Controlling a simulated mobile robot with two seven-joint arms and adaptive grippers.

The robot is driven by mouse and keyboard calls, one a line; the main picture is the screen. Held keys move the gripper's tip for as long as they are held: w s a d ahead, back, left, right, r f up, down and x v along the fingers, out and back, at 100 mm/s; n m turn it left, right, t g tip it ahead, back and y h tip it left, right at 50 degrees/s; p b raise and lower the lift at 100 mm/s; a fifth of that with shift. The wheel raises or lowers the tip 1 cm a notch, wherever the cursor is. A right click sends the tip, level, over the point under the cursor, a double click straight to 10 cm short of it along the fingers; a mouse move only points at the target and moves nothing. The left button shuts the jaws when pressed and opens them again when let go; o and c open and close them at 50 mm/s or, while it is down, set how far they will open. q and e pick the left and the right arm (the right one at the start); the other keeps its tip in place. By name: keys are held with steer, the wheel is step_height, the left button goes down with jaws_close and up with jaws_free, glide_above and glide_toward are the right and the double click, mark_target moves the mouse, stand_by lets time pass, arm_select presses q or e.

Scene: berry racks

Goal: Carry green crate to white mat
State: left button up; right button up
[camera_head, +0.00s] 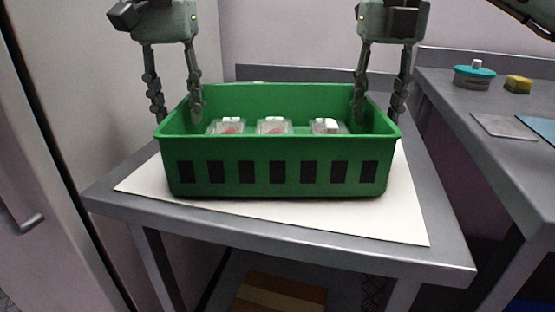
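The green crate (282,187) sits upright on the white mat (400,222), which lies on a grey table. Several clear boxes (274,126) with red contents and white tops are inside the crate. My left gripper (177,118) is open at the crate's left wall, one finger outside and one inside. My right gripper (379,118) is open at the right wall, one finger inside and one outside. Both pairs of fingers stand apart with a gap around the wall. The mat under the crate is hidden.
A grey counter (445,100) on the right holds a teal-lidded container (474,75), a yellow block (518,84) and flat sheets (503,127). A pale cabinet door with a handle (22,222) is close on the left. A brown box (280,293) is below the table.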

steer(key=shift+r, duration=0.25)
arm_select(q)
step_height(320, 180, up, 12)
arm_select(e)
step_height(320, 180, up, 12)
steer(key=shift+f, duration=0.2)
arm_select(q)
steer(key=shift+s, duration=0.1)
arm_select(e)
steer(key=shift+s+f, duration=0.1)
